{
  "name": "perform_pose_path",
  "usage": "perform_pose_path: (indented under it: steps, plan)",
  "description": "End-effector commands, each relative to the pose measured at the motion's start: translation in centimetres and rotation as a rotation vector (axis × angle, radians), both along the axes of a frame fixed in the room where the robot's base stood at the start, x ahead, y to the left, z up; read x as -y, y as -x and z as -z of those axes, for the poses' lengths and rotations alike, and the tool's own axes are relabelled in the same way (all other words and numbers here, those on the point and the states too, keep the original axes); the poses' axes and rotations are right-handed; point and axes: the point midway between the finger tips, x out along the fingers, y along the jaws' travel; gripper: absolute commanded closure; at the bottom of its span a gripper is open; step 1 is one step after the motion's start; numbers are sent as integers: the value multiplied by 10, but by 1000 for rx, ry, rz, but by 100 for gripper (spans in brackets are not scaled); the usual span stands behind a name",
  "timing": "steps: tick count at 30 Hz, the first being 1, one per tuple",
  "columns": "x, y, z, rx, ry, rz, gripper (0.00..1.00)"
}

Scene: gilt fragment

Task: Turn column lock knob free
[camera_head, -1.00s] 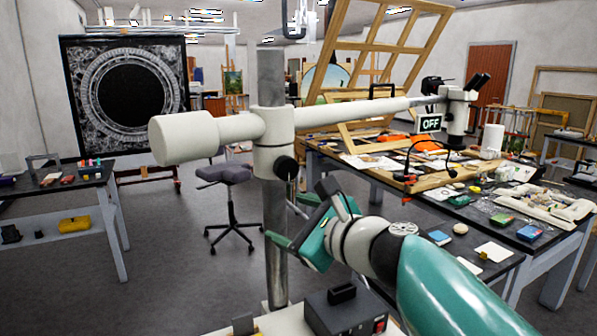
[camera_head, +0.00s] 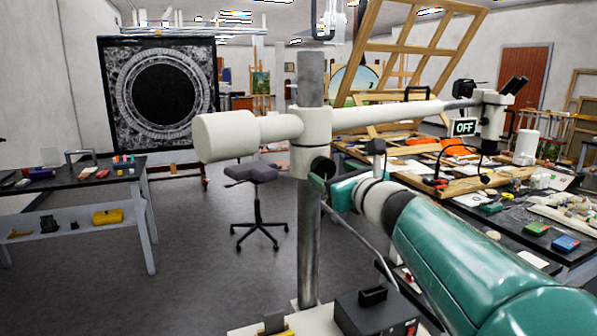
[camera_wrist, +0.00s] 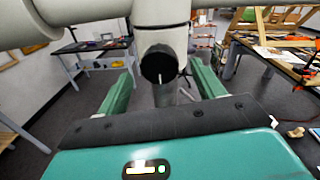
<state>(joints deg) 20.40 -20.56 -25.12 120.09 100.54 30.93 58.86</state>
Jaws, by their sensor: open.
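The black column lock knob (camera_wrist: 159,64) sits on the white collar (camera_wrist: 160,38) in the wrist view, with a small white mark on its face. It also shows in the head view (camera_head: 322,168) on the collar around the metal column (camera_head: 308,235). My gripper (camera_wrist: 160,82) is open, with one green finger on each side of the knob and a gap to both. I cannot tell how far its fingertips reach along the knob.
The white microscope boom (camera_head: 385,115) runs across the column to the microscope (camera_head: 490,115) at the right. A cluttered table (camera_head: 570,268) stands at the right. A dark control box (camera_head: 372,313) is at the column's foot. A stool (camera_head: 257,200) stands behind, on open floor.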

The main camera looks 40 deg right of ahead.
Motion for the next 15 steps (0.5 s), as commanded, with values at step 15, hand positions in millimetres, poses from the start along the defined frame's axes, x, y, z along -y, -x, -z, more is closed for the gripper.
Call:
perform_pose_path:
  steps: [15]
  plan:
    - [4, -23, 0, 0, 0, 1, 32]
